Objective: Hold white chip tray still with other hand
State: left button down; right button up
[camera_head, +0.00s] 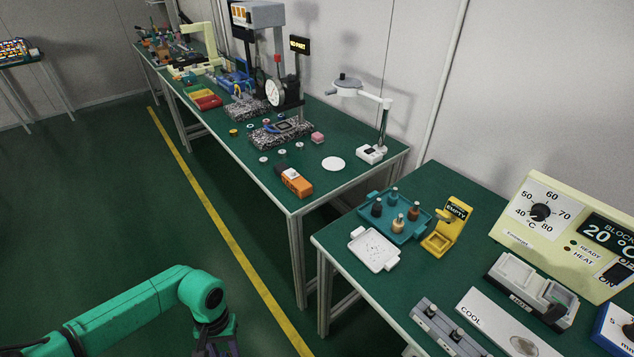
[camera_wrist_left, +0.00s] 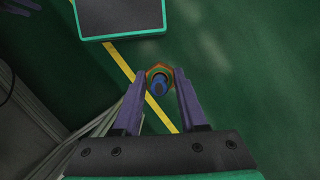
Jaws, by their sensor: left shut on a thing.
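The white chip tray (camera_head: 373,250) lies on the near green bench. It is shallow, with a tab at each end and small faint marks on its floor. No gripper touches it. My left gripper (camera_wrist_left: 160,74) is down over the floor, left of the bench and apart from the tray; in the head view its fingertips are cut off by the bottom edge. In the left wrist view its purple fingers are shut on a small round thing (camera_wrist_left: 158,87) with a blue middle and green and orange rings. My right gripper is not clearly seen in either view.
Right behind the white tray stands a teal tray (camera_head: 377,228) with several small bottles. A yellow stand (camera_head: 446,228) marked EMPTY, a grey rack (camera_head: 447,328), a COOL plate (camera_head: 500,322) and a heater block (camera_head: 575,235) crowd the bench. The aisle floor is clear.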

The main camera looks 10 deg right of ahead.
aim_at(374, 250)
jog(key=i+j+z, duration=0.1)
jog(key=i+j, duration=0.4)
jog(key=j, duration=0.15)
jog(key=i+j+z, duration=0.15)
jog(key=i+j, duration=0.3)
jog(key=j, duration=0.3)
jog(key=i+j+z, duration=0.15)
jog(key=j, duration=0.2)
jog(key=i+j+z, duration=0.1)
jog(key=i+j, duration=0.15)
jog(key=j, duration=0.15)
jog(key=i+j+z, duration=0.1)
jog(key=z, duration=2.2)
